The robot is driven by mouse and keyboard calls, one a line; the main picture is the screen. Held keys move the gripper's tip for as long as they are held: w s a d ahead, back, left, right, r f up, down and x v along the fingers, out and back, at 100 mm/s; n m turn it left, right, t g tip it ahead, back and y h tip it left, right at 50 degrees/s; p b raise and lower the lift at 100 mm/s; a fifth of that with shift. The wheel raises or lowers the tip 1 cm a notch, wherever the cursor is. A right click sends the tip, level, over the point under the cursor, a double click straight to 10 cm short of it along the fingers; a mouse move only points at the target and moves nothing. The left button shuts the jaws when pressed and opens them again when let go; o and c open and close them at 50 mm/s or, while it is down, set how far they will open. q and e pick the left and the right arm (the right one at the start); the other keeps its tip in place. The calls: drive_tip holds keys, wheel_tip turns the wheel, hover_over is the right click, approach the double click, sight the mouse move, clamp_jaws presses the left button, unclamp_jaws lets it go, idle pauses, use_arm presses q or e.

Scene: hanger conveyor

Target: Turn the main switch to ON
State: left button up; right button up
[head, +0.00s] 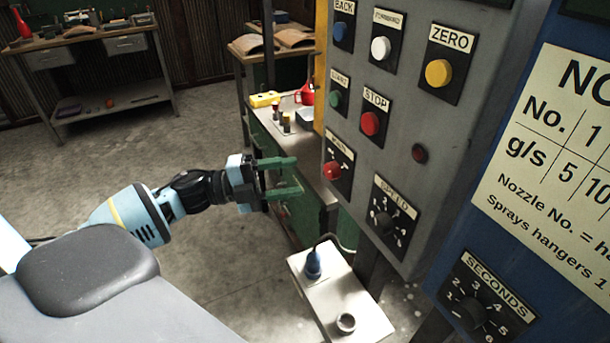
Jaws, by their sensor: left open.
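The main switch (333,171) is a red knob on a dark plate at the lower left of the grey control panel (398,160). Its label seems to read MAIN; the ON and OFF marks are too small to read. My left gripper (297,176) comes in from the left with its two green fingers spread apart and nothing between them. In the picture its fingertips are just left of the switch, with a gap between them and the knob. My right gripper is not in view.
Above the switch are a green START button (336,99) and a red STOP button (370,124). A SPEED dial (384,222) is at its lower right. A white stand (345,300) with a blue-handled item is below. A green bench (308,200) stands behind the gripper.

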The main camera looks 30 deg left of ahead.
use_arm(q)
drive_tip(key=shift+s+a, duration=0.45)
drive_tip(key=shift+a, duration=0.15)
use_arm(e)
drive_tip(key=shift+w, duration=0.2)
use_arm(q)
drive_tip(key=shift+f, duration=0.15)
